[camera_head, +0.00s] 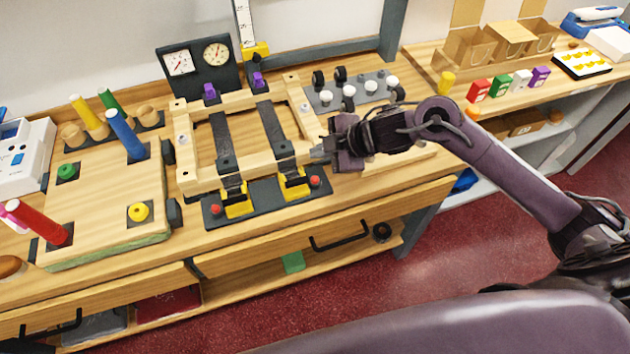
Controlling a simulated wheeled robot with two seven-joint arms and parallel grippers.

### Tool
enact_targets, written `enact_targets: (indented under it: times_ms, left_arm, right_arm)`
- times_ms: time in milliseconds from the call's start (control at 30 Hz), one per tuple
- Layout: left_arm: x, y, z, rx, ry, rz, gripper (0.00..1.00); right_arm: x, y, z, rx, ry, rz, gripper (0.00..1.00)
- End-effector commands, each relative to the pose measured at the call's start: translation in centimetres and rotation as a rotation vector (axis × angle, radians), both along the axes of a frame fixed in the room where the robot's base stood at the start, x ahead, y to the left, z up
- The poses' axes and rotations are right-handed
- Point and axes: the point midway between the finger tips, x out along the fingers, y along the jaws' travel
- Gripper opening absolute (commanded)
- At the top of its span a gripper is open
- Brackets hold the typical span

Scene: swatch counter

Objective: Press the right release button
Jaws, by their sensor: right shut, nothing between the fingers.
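The right release button, a small red knob (315,181), sits at the right end of the dark base plate (264,197) in front of the wooden frame. A matching left red button (215,210) sits at the plate's left end. Yellow clamps (295,184) stand between them. My right gripper (316,154) comes in from the right, shut and empty, with its tip just above and behind the right button, close to the frame's front right corner. I cannot tell whether it touches the frame. My left gripper is not in view.
The wooden frame (185,150) with dark straps stands behind the buttons. A dark panel with two gauges (198,68) is at the back. A board with coloured pegs (95,195) is on the left. White knobs (348,91) stand behind my right gripper. The counter's front strip is clear.

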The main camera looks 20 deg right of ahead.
Motion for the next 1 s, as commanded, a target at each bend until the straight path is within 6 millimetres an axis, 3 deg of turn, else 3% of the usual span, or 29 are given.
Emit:
enact_targets:
  times_ms: [33, 200, 400, 1000]
  left_arm:
    - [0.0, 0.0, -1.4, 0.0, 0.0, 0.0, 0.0]
    - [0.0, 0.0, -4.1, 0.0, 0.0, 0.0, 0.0]
    - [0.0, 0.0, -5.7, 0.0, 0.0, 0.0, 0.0]
    - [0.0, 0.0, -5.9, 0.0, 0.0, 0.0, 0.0]
  right_arm:
    - [0.0, 0.0, -1.4, 0.0, 0.0, 0.0, 0.0]
    - [0.0, 0.0, -4.0, 0.0, 0.0, 0.0, 0.0]
    - [0.0, 0.0, -6.0, 0.0, 0.0, 0.0, 0.0]
    - [0.0, 0.0, -6.6, 0.001, 0.0, 0.001, 0.0]
